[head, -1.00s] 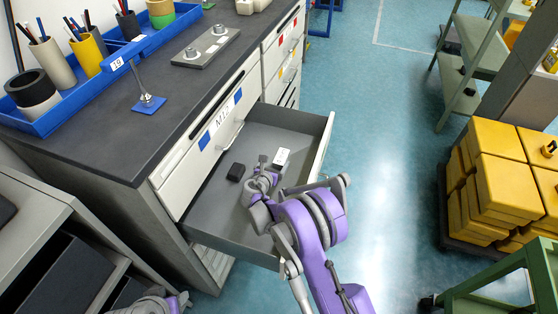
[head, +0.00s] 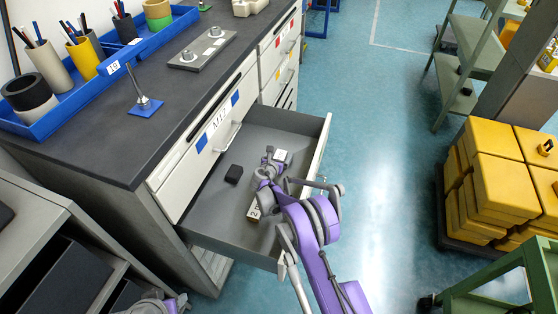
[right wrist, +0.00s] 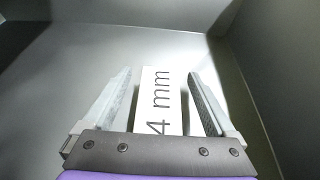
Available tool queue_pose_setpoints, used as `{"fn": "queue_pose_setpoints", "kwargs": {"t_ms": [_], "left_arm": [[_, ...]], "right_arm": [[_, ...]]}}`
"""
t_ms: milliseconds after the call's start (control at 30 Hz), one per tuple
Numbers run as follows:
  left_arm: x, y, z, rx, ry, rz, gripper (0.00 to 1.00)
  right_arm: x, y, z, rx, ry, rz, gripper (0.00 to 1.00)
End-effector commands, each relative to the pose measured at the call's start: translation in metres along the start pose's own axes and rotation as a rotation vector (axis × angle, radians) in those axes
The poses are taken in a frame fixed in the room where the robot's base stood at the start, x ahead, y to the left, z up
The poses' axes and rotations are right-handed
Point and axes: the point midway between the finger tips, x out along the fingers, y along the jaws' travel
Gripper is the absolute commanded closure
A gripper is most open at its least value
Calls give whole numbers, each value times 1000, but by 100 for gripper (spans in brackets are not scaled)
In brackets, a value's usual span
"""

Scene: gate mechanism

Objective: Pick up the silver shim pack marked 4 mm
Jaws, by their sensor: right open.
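The silver shim pack marked 4 mm (right wrist: 160,100) lies in the open drawer. In the right wrist view its pale face and label show between the two fingers of my right gripper (right wrist: 160,78), with a gap on each side. In the head view the pack (head: 281,155) is a small pale block at the gripper's far side. My right gripper (head: 273,157) is open and low inside the drawer. Only a piece of my left arm shows at the bottom left; its fingers do not show.
The grey drawer (head: 205,212) also holds a black block (head: 234,173) and a pale block marked 2 (head: 254,212), partly behind my arm. The drawer's walls stand close to my right arm. A dark worktop (head: 110,150) is at the left; yellow blocks (head: 503,185) stand at the right.

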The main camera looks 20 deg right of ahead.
Motion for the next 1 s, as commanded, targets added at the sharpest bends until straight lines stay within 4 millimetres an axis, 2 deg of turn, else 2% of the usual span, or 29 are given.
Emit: {"fn": "queue_pose_setpoints", "kwargs": {"t_ms": [67, 567, 867, 1000], "left_arm": [[0, 0, 0, 0, 0, 0, 50], [0, 0, 0, 0, 0, 0, 50], [0, 0, 0, 0, 0, 0, 50], [0, 0, 0, 0, 0, 0, 50]], "right_arm": [[0, 0, 0, 0, 0, 0, 11], [0, 0, 0, 0, 0, 0, 100], [-1, 0, 1, 0, 0, 0, 100], [-4, 0, 8, 0, -1, 0, 100]]}}
